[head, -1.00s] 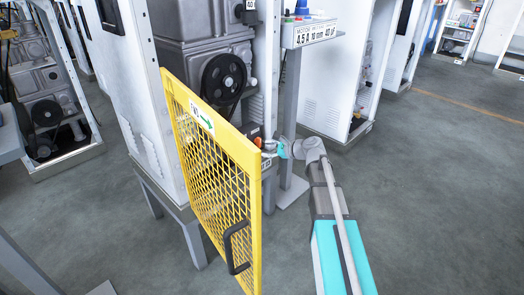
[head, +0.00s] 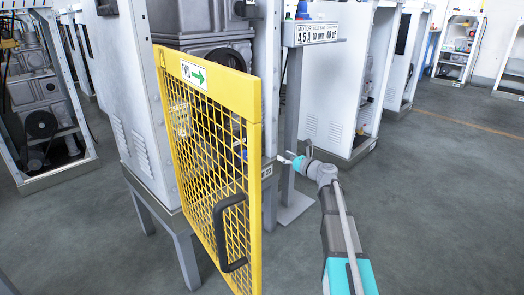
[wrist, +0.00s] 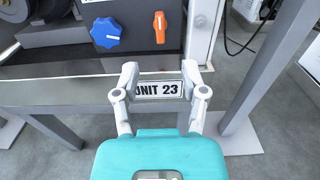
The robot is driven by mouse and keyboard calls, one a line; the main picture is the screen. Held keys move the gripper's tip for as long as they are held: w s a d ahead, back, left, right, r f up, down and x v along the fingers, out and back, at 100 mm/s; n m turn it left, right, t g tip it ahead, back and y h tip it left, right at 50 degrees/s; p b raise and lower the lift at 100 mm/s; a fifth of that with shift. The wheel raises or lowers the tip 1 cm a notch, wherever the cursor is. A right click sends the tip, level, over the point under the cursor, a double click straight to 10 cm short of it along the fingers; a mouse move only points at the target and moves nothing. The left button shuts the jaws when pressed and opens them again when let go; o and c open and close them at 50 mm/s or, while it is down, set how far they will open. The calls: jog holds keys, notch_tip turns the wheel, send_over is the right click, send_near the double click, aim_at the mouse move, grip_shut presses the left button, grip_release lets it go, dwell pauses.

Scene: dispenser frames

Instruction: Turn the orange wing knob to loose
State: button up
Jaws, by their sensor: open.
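The orange wing knob (wrist: 159,27) shows in the wrist view on a dark panel, its wing standing nearly upright. My gripper (wrist: 160,72) is open and empty. Its fingertips are apart from the knob and lie below it in that picture, over the UNIT 23 label (wrist: 160,89). In the head view my gripper (head: 287,157) is just right of the yellow mesh door (head: 258,105). The knob is hidden in the head view.
A blue knob (wrist: 106,32) sits left of the orange one. The yellow door stands open with a black handle (head: 222,232). A grey post (head: 292,110) stands close beyond my gripper. Open floor (head: 430,200) lies to the right.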

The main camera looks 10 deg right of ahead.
dwell(0.4)
jog(key=x, duration=1.3)
jog(key=shift+w+a, duration=0.2)
jog(key=shift+w, duration=0.15)
